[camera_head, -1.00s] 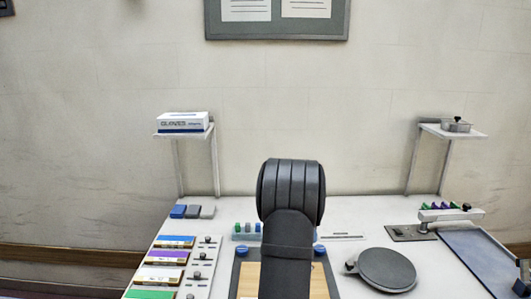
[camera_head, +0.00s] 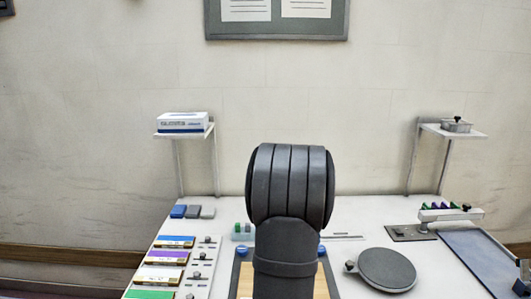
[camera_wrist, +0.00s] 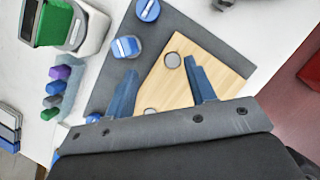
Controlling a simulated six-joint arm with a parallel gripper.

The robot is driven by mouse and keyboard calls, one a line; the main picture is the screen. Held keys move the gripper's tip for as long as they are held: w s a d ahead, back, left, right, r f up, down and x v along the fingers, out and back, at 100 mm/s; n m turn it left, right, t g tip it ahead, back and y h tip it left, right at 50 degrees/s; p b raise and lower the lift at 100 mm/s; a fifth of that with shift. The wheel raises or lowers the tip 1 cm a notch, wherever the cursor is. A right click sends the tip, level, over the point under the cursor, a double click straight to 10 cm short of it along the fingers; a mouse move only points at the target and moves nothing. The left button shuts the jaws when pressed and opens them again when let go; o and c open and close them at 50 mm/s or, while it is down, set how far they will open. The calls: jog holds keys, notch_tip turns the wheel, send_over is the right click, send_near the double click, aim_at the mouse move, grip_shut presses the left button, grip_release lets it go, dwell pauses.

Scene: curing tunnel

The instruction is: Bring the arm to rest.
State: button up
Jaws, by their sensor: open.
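My gripper (camera_wrist: 162,92) shows in the wrist view with its two blue fingers spread apart and nothing between them. It is above a wooden board (camera_wrist: 222,62) that lies on a dark grey mat (camera_wrist: 185,20). Two small grey discs show on the board. In the head view my arm stands in the middle and hides most of the board (camera_head: 244,280); my gripper is hidden behind it there.
Blue knobs (camera_wrist: 127,47) stand on the mat. A rack of coloured pieces (camera_wrist: 55,90) is beside it. A round dark plate (camera_head: 387,268) is right of my arm, coloured packs (camera_head: 165,257) are left. Two shelves stand at the back, one holding a glove box (camera_head: 183,122).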

jog(key=s+a+f, duration=0.1)
jog(key=a, duration=0.2)
jog(key=s+a+f, duration=0.1)
jog(key=a, duration=0.3)
jog(key=a+f, duration=0.1)
jog(key=a, duration=0.3)
jog(key=shift+s+a+f, duration=0.25)
jog(key=shift+s+f, duration=0.05)
jog(key=shift+s, duration=0.1)
jog(key=shift+f, duration=0.5)
jog(key=shift+r, duration=0.1)
jog(key=shift+r, duration=0.25)
jog(key=w+d+r, duration=0.1)
jog(key=d+r, duration=0.1)
jog(key=d, duration=0.6)
jog(key=w+d+r, duration=0.2)
jog(key=d, duration=0.7)
jog(key=shift+w+d+r, duration=0.15)
jog(key=shift+d+r, duration=0.15)
jog(key=shift+r, duration=0.05)
jog(key=shift+a, duration=0.15)
